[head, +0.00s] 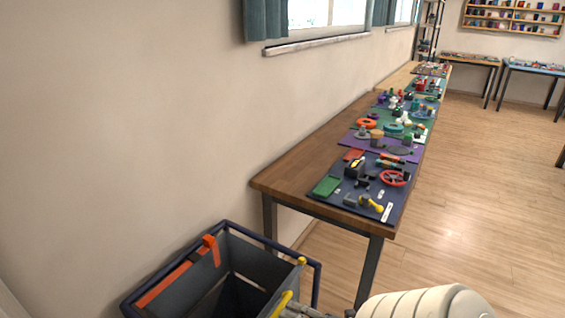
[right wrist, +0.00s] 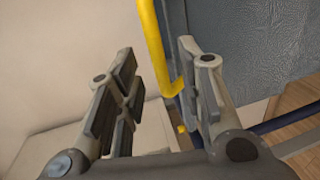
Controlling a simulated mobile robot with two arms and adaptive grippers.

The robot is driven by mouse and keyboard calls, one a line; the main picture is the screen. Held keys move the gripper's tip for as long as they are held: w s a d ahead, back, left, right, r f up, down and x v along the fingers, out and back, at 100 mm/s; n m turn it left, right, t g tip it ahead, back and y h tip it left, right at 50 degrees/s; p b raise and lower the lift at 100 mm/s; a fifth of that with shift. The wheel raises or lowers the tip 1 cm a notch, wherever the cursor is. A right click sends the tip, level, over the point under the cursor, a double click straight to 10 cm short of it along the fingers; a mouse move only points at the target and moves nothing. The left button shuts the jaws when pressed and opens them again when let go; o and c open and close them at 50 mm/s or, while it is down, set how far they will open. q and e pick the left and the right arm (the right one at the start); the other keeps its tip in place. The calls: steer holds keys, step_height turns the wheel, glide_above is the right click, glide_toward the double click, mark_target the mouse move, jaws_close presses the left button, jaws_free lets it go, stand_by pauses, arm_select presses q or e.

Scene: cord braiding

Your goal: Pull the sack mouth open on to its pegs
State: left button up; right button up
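The grey sack (head: 252,262) hangs inside a dark blue frame (head: 165,271) at the bottom of the head view. Its mouth shows an orange strip (head: 168,284) on the left side and a yellow strip (head: 281,304) on the near right. An orange piece (head: 209,243) sits at the back rim and a yellow piece (head: 301,261) at the right corner. My right gripper (right wrist: 157,62) is open, its fingers on either side of the yellow strip (right wrist: 155,45), with a gap showing. Sack cloth (right wrist: 235,45) lies right of it. My left gripper is out of view.
A long wooden table (head: 325,142) runs along the wall, covered with mats and many small items. Its near end stands just beyond the sack frame. A window sill (head: 315,44) is above. Open wooden floor (head: 480,210) lies to the right.

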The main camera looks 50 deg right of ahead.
steer(key=v, duration=0.7)
steer(key=shift+s, duration=0.3)
steer(key=shift+d, duration=0.1)
steer(key=a+f+m+g+h, duration=0.1)
steer(key=a+f+m+g, duration=0.35)
steer(key=f, duration=0.95)
steer(key=a+f+m+g+h, duration=0.1)
steer(key=a+f+m+h, duration=0.1)
steer(key=f+m, duration=0.9)
steer(key=s+a+f+g+y, duration=0.1)
steer(key=s+a+f+g, duration=0.3)
steer(key=s+f, duration=0.3)
steer(key=s+a+f+g+y, duration=0.1)
steer(key=s+a+f+g, duration=0.4)
steer(key=f, duration=0.8)
steer(key=shift+s+a+m, duration=0.45)
steer(key=shift+s+a, duration=0.05)
steer(key=shift+s, duration=0.75)
steer(key=shift+w+f, duration=0.1)
